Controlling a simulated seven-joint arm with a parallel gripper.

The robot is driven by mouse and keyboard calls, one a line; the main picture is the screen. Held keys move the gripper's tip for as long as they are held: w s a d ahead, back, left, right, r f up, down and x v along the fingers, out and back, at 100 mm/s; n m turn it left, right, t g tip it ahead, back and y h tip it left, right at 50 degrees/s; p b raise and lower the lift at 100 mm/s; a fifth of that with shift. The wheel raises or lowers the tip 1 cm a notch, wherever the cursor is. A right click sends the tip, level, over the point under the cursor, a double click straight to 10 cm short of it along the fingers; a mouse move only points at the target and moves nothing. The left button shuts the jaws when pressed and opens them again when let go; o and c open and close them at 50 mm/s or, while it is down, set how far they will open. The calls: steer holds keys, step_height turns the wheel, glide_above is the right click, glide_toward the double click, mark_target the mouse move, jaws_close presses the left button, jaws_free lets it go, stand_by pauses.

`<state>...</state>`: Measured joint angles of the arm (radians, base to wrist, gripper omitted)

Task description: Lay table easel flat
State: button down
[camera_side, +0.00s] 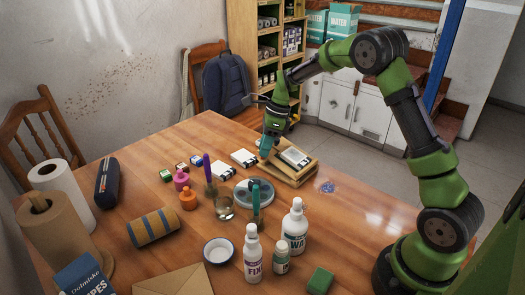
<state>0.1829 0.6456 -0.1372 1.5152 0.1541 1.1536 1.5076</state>
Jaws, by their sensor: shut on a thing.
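The wooden table easel (290,178) is at the far right part of the table, low and slightly tilted. A pale rectangular panel with a dark edge (295,157) rests on it. My gripper (265,153) points down at the easel's upper left edge and is shut on that edge. The fingertips are small in this view, and the exact contact is partly hidden.
A grey round dish (254,192), a glass (224,208) and white bottles (295,229) stand nearer. A blue patterned spot (327,187) lies right of the easel, where the tabletop is mostly clear.

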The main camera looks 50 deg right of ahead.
mark_target(276, 153)
steer(key=shift+w+f, duration=0.75)
steer(key=shift+w, duration=0.1)
steer(key=shift+w+f, duration=0.15)
steer(key=shift+f, duration=0.35)
steer(key=c, duration=1)
jaws_free()
steer(key=v, duration=1.7)
steer(key=shift+f, duration=0.1)
